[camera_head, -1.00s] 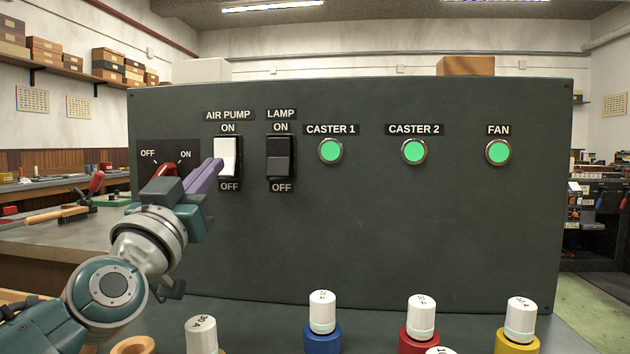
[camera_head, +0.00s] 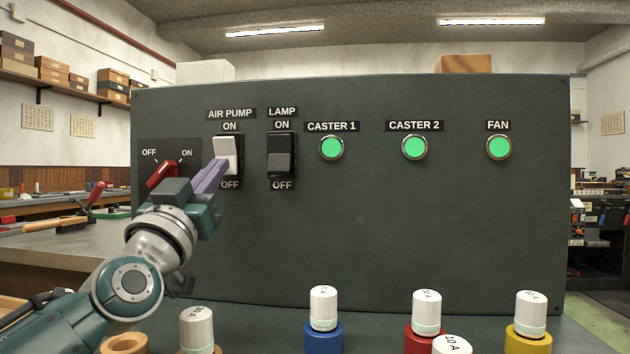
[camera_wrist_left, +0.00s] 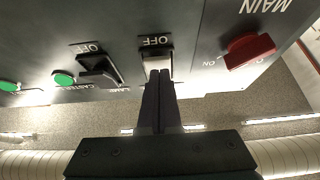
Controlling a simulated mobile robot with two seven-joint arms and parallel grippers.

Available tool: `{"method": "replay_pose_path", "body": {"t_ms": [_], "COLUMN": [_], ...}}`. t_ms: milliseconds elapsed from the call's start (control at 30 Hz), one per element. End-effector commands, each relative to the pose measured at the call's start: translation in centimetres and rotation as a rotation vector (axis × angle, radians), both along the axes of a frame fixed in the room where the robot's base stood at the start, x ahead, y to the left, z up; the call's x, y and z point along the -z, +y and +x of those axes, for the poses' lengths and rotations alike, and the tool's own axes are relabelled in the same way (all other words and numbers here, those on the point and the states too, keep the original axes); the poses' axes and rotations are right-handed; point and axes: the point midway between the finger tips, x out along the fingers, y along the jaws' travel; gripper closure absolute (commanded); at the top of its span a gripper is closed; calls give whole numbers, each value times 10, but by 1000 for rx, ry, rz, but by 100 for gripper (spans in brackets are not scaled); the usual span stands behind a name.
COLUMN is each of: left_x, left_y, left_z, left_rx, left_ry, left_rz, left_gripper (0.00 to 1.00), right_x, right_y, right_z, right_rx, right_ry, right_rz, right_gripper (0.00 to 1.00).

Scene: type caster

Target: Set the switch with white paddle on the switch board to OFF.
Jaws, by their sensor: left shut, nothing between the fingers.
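The white paddle (camera_head: 225,147) of the AIR PUMP switch sits at the upper left of the dark switch board (camera_head: 400,220), with ON above it and OFF below. In the left wrist view, the closed fingers (camera_wrist_left: 158,85) meet the white paddle (camera_wrist_left: 157,65) beside the OFF label; contact looks likely. My right gripper is not in view.
A red MAIN knob (camera_head: 162,173) is just left of my gripper. The dark LAMP switch (camera_head: 281,154) is close on the right. Green CASTER and FAN buttons (camera_head: 415,147) are farther right. Several capped fuses (camera_head: 323,310) stand in front of the board.

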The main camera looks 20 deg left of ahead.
Motion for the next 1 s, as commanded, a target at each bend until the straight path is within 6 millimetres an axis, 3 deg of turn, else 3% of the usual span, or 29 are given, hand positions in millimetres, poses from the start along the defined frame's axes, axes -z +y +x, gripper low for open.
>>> {"method": "replay_pose_path", "body": {"t_ms": [167,633,1000], "left_x": [5,46,50], "left_y": [-2,-18,-20], "left_z": [-8,-75,-84], "left_rx": [1,0,0], "left_ry": [3,2,-1], "left_rz": [-2,0,0], "left_gripper": [100,100,100], "right_x": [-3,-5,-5], "right_y": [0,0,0], "right_z": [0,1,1], "right_rx": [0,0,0], "right_ry": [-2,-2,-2], "right_rz": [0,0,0], "right_gripper": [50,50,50]}}
